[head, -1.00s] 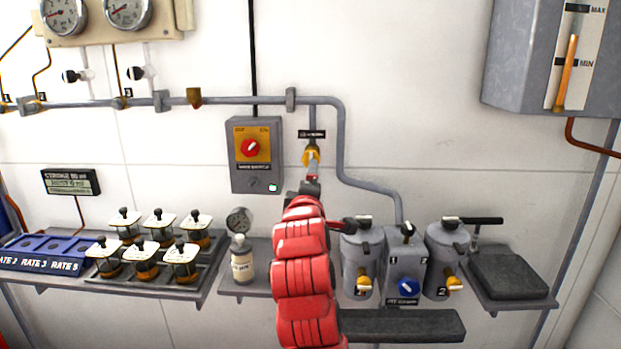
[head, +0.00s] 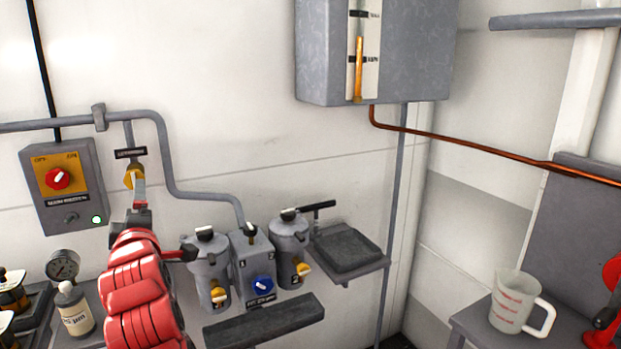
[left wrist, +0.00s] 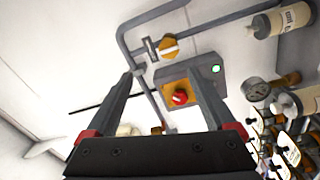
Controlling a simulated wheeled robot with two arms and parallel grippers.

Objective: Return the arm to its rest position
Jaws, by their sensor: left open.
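My left arm is red and rises from the bottom left of the head view. Its gripper (head: 138,182) points at the wall, just below and in front of a yellow valve handle (head: 133,176) on the pipe. In the left wrist view the gripper (left wrist: 167,78) is open, with nothing between its fingers. The yellow handle (left wrist: 170,48) shows beyond the fingertips, apparently apart from them. The switch box (head: 62,190) with its red knob is left of the gripper; in the left wrist view its knob (left wrist: 180,98) shows between the fingers.
Two grey canisters (head: 208,268) (head: 291,250) flank a box with a blue knob (head: 263,286). A dark pad (head: 347,247) lies on a shelf to the right. A bottle (head: 75,312) and gauge (head: 63,265) are left of the arm. A measuring jug (head: 512,305) stands on a bench.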

